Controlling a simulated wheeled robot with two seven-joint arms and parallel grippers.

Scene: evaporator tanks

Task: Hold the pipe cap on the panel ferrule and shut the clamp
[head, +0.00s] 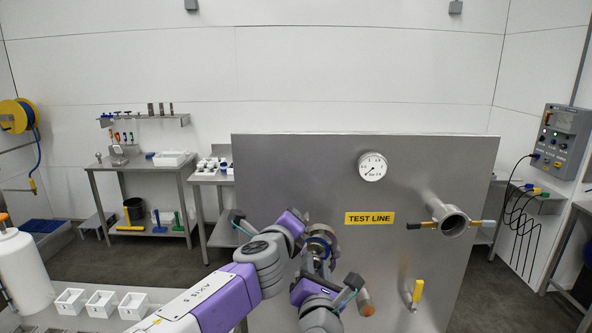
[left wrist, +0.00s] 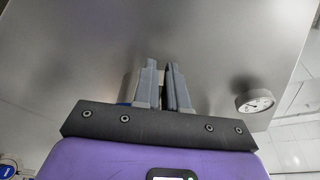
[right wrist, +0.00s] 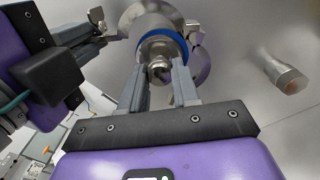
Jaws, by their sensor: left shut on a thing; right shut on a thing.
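The steel pipe cap (right wrist: 159,50) faces the upright panel (head: 275,165) in the right wrist view, with a blue ring behind it. The panel ferrule behind the cap is mostly hidden. My right gripper (right wrist: 164,76) is shut on the small rounded end of the cap, from below in the head view (head: 318,264). My left gripper (head: 304,222) comes in from the left, close beside the cap. Its fingers are almost together in the left wrist view (left wrist: 164,80). What it holds, probably part of the clamp (right wrist: 192,30), is mostly hidden by the fingers.
The panel has a gauge (head: 372,166), an open pipe end (head: 453,222) with handles, a yellow-handled valve (head: 417,291) and a short pipe stub (head: 367,305) right of my right gripper. White trays (head: 101,304) stand at lower left.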

